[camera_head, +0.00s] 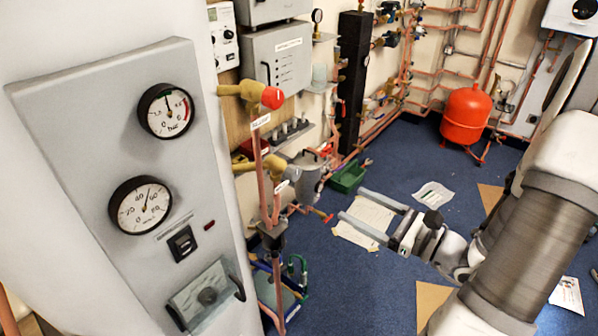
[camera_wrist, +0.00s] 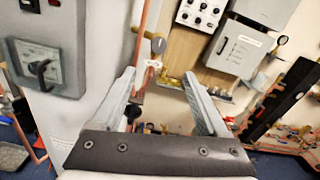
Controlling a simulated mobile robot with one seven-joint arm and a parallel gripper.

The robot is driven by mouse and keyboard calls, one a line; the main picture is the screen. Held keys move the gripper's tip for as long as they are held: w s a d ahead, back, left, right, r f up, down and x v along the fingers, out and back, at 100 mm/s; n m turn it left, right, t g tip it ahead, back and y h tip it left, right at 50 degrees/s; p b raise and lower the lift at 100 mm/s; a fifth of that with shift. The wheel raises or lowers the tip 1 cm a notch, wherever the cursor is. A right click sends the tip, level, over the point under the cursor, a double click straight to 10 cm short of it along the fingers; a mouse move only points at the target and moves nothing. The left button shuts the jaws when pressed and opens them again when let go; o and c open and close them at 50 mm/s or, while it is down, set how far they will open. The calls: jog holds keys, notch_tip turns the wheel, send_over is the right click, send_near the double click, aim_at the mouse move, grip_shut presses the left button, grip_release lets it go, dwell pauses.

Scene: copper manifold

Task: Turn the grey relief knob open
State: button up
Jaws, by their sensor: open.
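The knob on the lower brass valve (camera_head: 262,167) faces right, with a white tag just below it; its colour looks tan-grey in the head view. In the wrist view a round grey knob (camera_wrist: 158,45) shows on this valve, beyond and slightly above the space between my fingertips. My gripper (camera_head: 351,202) is open and empty, to the right of the valve in the head view and apart from it. In the wrist view its two fingers (camera_wrist: 158,74) point towards the pipework, with nothing between them in contact.
A red-capped brass valve (camera_head: 271,97) sits above on the same copper pipe. The grey gauge panel (camera_head: 95,150) stands left, with a black-handled switch (camera_wrist: 40,68). A green tray (camera_head: 348,178) and red tank (camera_head: 466,114) stand on the blue floor, which has open room.

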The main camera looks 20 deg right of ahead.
aim_at(297, 176)
jog(key=p+x, duration=0.1)
jog(key=x, duration=1.6)
jog(key=shift+a, duration=0.15)
grip_shut()
